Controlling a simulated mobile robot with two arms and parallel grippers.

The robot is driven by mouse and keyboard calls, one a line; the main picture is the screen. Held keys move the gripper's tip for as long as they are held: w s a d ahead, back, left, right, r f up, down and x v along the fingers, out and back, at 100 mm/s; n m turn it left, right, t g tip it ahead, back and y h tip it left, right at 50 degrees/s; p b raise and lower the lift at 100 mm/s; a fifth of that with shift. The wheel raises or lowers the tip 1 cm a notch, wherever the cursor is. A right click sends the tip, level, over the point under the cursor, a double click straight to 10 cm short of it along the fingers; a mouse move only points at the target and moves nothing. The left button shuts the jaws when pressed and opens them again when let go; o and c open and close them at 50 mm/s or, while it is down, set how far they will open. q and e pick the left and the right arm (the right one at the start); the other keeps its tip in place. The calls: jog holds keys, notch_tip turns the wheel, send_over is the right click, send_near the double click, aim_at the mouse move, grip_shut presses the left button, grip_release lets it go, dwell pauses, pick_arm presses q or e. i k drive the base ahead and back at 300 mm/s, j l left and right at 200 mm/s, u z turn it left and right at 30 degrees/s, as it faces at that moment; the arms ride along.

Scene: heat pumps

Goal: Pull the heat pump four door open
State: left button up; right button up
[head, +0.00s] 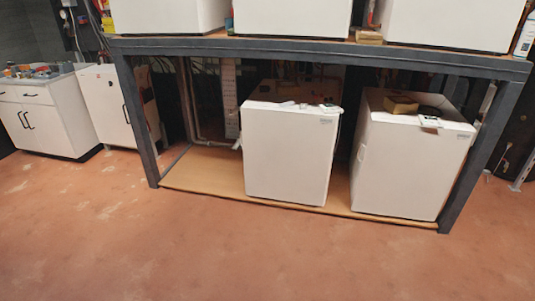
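Two white box-shaped heat pumps stand on the lower shelf of a dark metal rack: a left one (289,155) and a right one (408,165). The lower parts of three more white units show on the upper shelf: left (168,15), middle (291,17) and right (447,22). Their tops are cut off. No readable number shows which unit is heat pump four. The fronts of the two lower units look flat and closed. Neither of my grippers is in view.
The reddish floor (200,245) in front of the rack is clear. The rack has dark posts at left (137,125) and right (480,160). White cabinets (45,118) with dark handles stand at the far left.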

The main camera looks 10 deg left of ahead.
aim_at(288, 156)
jog(key=i+j+z, duration=0.1)
jog(key=i+j, duration=0.25)
jog(key=i, duration=0.2)
jog(key=i+j, duration=0.35)
jog(key=i, duration=0.15)
jog(key=l+z, duration=0.05)
